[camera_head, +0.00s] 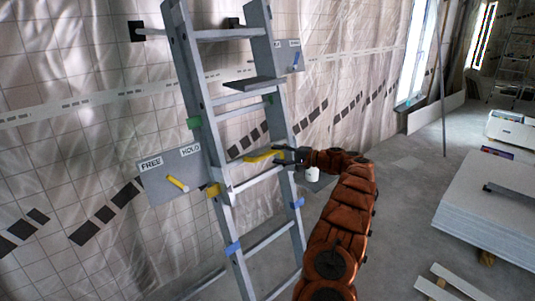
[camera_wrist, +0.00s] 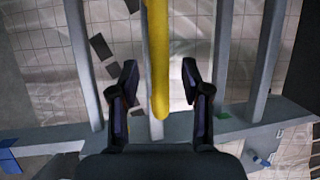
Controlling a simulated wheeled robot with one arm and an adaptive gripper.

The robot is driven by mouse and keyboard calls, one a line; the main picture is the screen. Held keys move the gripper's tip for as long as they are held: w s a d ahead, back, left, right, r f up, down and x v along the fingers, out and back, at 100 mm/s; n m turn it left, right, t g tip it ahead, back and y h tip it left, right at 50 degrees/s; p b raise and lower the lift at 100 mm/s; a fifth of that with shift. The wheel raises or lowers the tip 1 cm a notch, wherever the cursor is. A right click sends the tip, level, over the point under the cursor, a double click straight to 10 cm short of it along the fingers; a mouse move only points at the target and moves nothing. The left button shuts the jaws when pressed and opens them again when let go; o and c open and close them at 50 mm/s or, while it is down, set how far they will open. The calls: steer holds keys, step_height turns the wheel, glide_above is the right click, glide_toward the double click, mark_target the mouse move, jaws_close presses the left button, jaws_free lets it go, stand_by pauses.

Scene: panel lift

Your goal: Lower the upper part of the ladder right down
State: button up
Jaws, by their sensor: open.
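The grey ladder (camera_head: 205,110) leans at the tiled wall in the head view, its top cut off by the frame. A yellow bar (camera_head: 263,156) sits at a rung about mid-height. My gripper (camera_head: 281,153) is at the right end of this bar. In the wrist view the yellow bar (camera_wrist: 158,55) runs between the two spread fingers of my gripper (camera_wrist: 160,78); neither finger clearly touches it.
A second plate (camera_head: 296,50) with a blue lever is at the ladder's upper right. A grey step (camera_head: 254,83) juts from the ladder. A stack of panels (camera_head: 490,210) lies on the floor at right. Floor between stack and wall is mostly clear.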

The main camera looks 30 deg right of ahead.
mark_target(272, 154)
steer(key=shift+p+x, duration=0.4)
steer(key=shift+x, duration=1.55)
steer(key=shift+s+f, duration=0.1)
steer(key=shift+c, duration=0.2)
steer(key=shift+a, duration=0.1)
jaws_close()
